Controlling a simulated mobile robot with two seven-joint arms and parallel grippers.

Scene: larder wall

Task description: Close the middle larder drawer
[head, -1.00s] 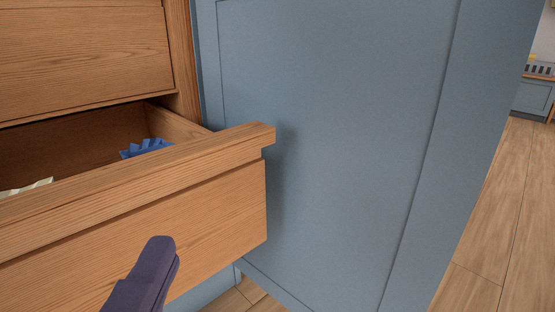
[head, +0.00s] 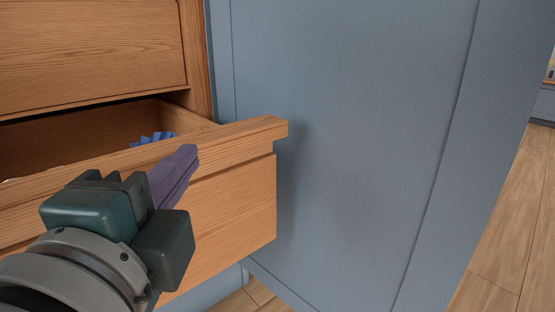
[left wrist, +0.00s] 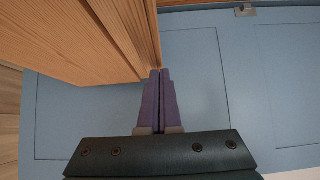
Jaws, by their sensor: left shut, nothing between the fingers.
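The wooden middle larder drawer (head: 235,200) stands pulled out in the head view, its front board facing me. Something blue and crinkled (head: 152,139) lies inside it, and a pale item shows barely at the left edge. My left gripper (head: 188,156) is shut and empty, its purple fingers in front of the drawer's front near the top rail. In the left wrist view the shut fingertips (left wrist: 160,74) are close beside the wooden drawer (left wrist: 85,35); whether they touch it I cannot tell. My right gripper is in neither view.
A shut wooden drawer front (head: 90,45) is above the open one. A blue-grey panel (head: 350,130) stands right of the drawer. Wooden floor (head: 505,220) is clear at the far right.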

